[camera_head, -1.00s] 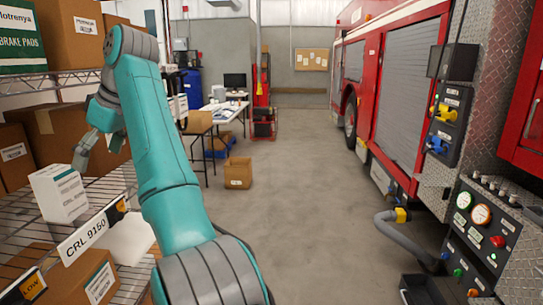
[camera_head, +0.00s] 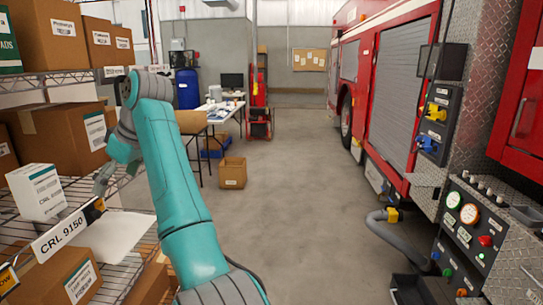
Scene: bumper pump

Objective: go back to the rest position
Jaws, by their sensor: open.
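My teal and grey arm rises from the bottom of the picture and bends over at the left, in front of the shelf rack. My gripper (camera_head: 99,188) hangs at the left, low beside the rack, next to a white box with a green label (camera_head: 38,190). It is open and I see nothing held in it. Its fingertips are small and partly lost against the shelf, so I cannot tell whether they touch anything.
The wire shelf (camera_head: 45,212) at left holds several cardboard boxes. A carton (camera_head: 232,172) stands on the floor ahead, near a white table (camera_head: 222,108). A red fire truck (camera_head: 395,95) with a pump panel (camera_head: 470,228) and grey hose (camera_head: 380,228) fills the right. The middle floor is clear.

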